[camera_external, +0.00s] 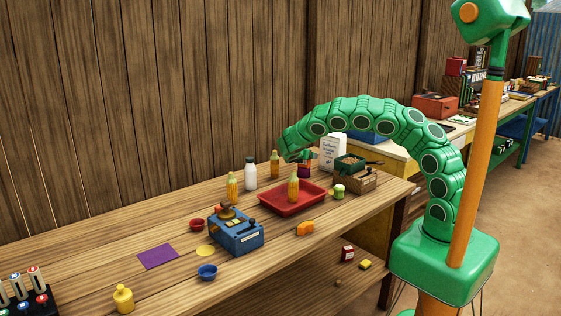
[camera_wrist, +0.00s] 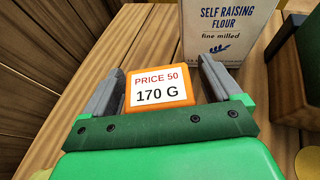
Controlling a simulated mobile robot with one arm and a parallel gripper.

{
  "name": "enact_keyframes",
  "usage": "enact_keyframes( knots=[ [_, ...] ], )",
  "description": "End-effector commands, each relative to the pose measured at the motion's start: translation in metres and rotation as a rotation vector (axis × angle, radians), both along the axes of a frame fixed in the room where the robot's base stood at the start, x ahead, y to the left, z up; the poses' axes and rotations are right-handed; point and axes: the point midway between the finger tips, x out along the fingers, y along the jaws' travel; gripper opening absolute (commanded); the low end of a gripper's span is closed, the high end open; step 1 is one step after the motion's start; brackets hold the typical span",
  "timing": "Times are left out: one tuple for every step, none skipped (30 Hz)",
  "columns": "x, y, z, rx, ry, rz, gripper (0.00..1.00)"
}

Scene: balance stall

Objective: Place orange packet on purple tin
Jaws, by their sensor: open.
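The orange packet (camera_wrist: 160,90), with a white label reading "PRICE 50 170 G", is between the two grey fingers of my gripper (camera_wrist: 162,72) in the wrist view. The fingers are open, with a slight gap seen at the packet's sides. In the external view my gripper (camera_external: 298,157) is low at the back of the table, left of the white flour box (camera_external: 333,155). A small purple thing, seemingly the purple tin (camera_external: 303,172), shows just below it, partly hidden. I cannot tell whether the packet rests on it.
The flour box also stands close beyond the packet in the wrist view (camera_wrist: 225,30). A blue scale (camera_external: 237,238) and an orange piece (camera_external: 305,229) lie nearer the front.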

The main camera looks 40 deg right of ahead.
Motion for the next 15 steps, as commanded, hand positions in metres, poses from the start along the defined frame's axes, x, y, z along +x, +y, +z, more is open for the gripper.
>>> enact_keyframes(
  knots=[
    [-0.002, 0.007, 0.003, -0.001, -0.001, 0.003, 0.92],
    [-0.003, 0.010, 0.004, -0.001, -0.001, 0.003, 0.92],
    [-0.005, 0.015, 0.006, -0.001, -0.001, 0.003, 0.92],
    [-0.007, 0.020, 0.008, -0.001, -0.001, 0.004, 0.92],
    [-0.009, 0.024, 0.010, -0.001, -0.001, 0.005, 0.92],
    [-0.011, 0.031, 0.013, 0.000, -0.001, 0.004, 0.92],
    [-0.013, 0.035, 0.015, 0.000, -0.001, 0.005, 0.92],
    [-0.015, 0.041, 0.017, 0.001, -0.001, 0.006, 0.92],
    [-0.018, 0.047, 0.020, 0.000, -0.001, 0.005, 0.92],
    [-0.020, 0.052, 0.022, 0.001, -0.001, 0.005, 0.92],
    [-0.022, 0.056, 0.024, 0.001, -0.001, 0.006, 0.92],
    [-0.024, 0.063, 0.027, 0.001, -0.001, 0.006, 0.92],
    [-0.026, 0.067, 0.029, 0.001, -0.001, 0.006, 0.92],
    [-0.028, 0.071, 0.031, 0.001, -0.002, 0.005, 0.92],
    [-0.030, 0.076, 0.034, 0.001, -0.002, 0.005, 0.92]
  ],
)
